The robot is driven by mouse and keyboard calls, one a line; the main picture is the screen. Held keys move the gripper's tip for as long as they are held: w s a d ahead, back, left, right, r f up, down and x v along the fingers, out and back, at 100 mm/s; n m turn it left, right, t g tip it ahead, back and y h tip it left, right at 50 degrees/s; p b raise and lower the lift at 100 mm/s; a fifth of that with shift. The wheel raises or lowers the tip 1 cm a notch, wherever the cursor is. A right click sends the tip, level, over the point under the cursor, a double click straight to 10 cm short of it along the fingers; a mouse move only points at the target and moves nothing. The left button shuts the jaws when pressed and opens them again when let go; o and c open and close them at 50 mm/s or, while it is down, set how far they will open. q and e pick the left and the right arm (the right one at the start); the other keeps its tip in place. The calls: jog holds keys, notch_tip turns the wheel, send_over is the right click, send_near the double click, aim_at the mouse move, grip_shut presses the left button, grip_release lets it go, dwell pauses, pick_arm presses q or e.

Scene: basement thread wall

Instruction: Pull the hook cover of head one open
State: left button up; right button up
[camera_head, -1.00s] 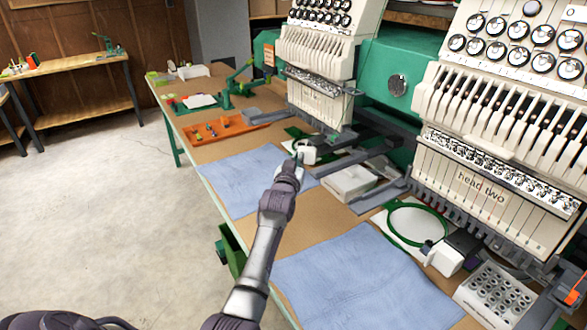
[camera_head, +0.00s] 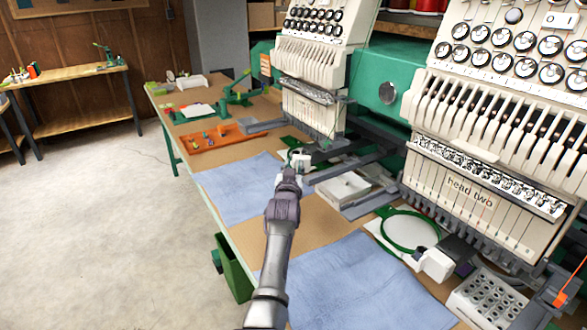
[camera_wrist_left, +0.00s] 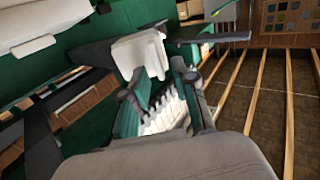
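Head one (camera_head: 308,108) is the farther white embroidery head, left of head two (camera_head: 478,190). Its small white hook cover (camera_head: 301,159) sits low in front of it, at the end of a grey arm. My left gripper (camera_head: 289,174) is right at the near side of the cover and partly hides it. In the left wrist view, the fingers of my left gripper (camera_wrist_left: 160,84) stand apart, and a white block (camera_wrist_left: 138,54), apparently the cover, shows just beyond them. I cannot tell if they touch it. My right gripper is not in view.
A blue cloth (camera_head: 235,188) lies left of my left arm, another (camera_head: 355,285) to its right. A white tray (camera_head: 343,188), a green hoop (camera_head: 410,232) and an orange tray (camera_head: 212,137) are on the table. Grey machine arms (camera_head: 350,158) stand close behind the cover.

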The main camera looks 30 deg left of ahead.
pick_arm(q)
jog(key=shift+f, duration=0.1)
jog(key=shift+s, duration=0.2)
jog(key=v, duration=0.7)
jog(key=shift+d, duration=0.15)
